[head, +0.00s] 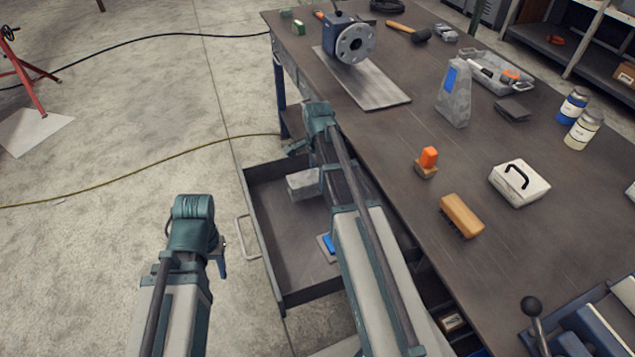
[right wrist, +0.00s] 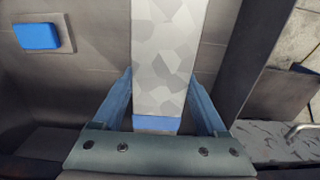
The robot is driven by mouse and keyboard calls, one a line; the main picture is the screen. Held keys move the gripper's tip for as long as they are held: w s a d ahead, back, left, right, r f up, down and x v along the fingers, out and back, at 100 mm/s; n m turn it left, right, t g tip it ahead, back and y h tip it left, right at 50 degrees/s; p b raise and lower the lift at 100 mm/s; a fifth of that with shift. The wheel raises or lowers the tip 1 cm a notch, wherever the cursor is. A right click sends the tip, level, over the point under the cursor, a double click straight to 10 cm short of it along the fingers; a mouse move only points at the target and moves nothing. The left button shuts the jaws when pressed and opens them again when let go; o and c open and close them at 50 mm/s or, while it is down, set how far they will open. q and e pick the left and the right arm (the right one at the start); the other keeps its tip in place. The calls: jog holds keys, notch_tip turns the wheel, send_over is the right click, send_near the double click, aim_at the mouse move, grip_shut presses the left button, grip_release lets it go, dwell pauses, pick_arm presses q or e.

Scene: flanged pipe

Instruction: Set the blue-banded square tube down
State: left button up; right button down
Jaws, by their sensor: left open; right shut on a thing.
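The blue-banded square tube is mottled light grey. In the right wrist view the tube (right wrist: 165,60) lies between my right gripper's fingers, its blue band close to the palm. In the head view the tube (head: 303,185) shows as a pale block inside the open drawer (head: 285,292), partly hidden by my right arm. My right gripper (head: 298,148) is shut on it over the drawer. I cannot tell whether the tube touches the drawer floor. My left gripper (head: 221,262) is open and empty, left of the drawer; its fingers are mostly hidden.
A blue block on a grey plate (head: 327,244) lies in the drawer, beside the tube and apart from it. The drawer wall (right wrist: 255,55) rises close to the tube. The workbench (head: 395,140) holds a flanged pipe (head: 355,44), several tools and jars.

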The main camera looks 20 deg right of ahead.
aim_at(317, 181)
jog(key=shift+w, duration=0.15)
jog(key=f+b, duration=0.4)
jog(key=shift+w+d, duration=0.2)
jog(key=shift+w, duration=0.2)
jog(key=shift+r, duration=0.2)
jog(key=shift+f, duration=0.1)
jog(key=shift+c, duration=1.8)
grip_release()
jog(key=shift+f, duration=0.1)
jog(key=o, duration=0.4)
jog(key=shift+c, duration=0.2)
